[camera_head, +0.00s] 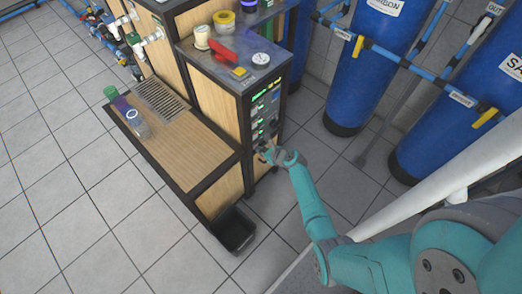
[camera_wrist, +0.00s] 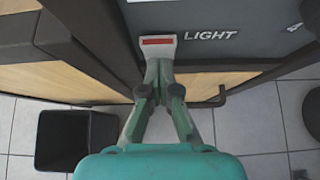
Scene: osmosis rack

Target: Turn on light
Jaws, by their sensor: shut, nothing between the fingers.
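My gripper (camera_wrist: 160,66) is shut and empty. Its fingertips are at the lower edge of the switch and overlap it in the picture; I cannot tell whether they touch. In the head view my gripper (camera_head: 267,155) is at the lower part of the control panel (camera_head: 263,113) on the cabinet's right side. The switch itself is too small to make out there.
A black bin (camera_head: 233,229) stands on the floor by the cabinet; it also shows in the wrist view (camera_wrist: 76,140). Blue tanks (camera_head: 366,65) with pipes stand at the right. Tiled floor (camera_head: 60,200) at the left is clear.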

